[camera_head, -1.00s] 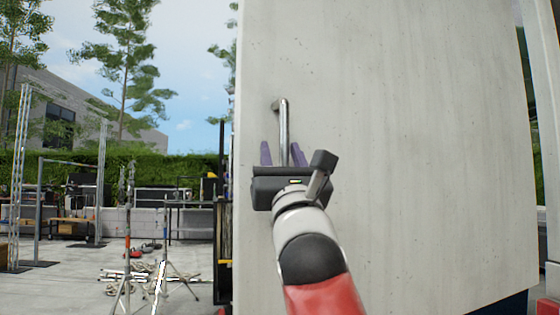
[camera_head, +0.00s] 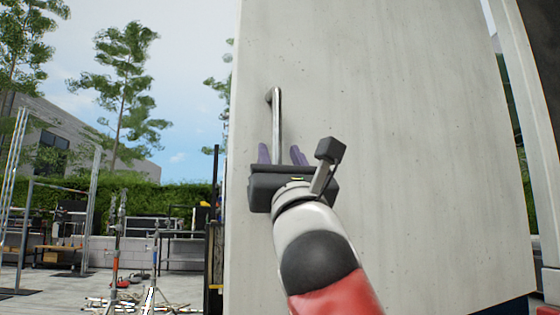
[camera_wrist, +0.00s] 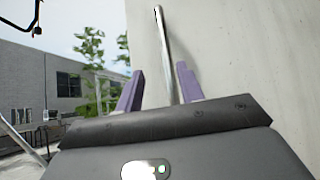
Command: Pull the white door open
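The white door (camera_head: 400,140) fills the middle and right of the head view as a pale, speckled panel. A vertical metal bar handle (camera_head: 277,115) is near its left edge and also shows in the wrist view (camera_wrist: 163,45). My gripper (camera_head: 279,150) is at the lower part of the handle. Its two purple fingers stand apart, one on each side of the bar. In the wrist view (camera_wrist: 159,76) a gap shows between the bar and each finger. The handle's lower end is hidden behind the gripper body.
A pale upright post (camera_head: 525,130) stands right of the door, with a narrow gap between. Left of the door is an open yard with stands (camera_head: 115,230), a low wall (camera_head: 105,250), a hedge (camera_head: 120,190) and trees (camera_head: 125,80).

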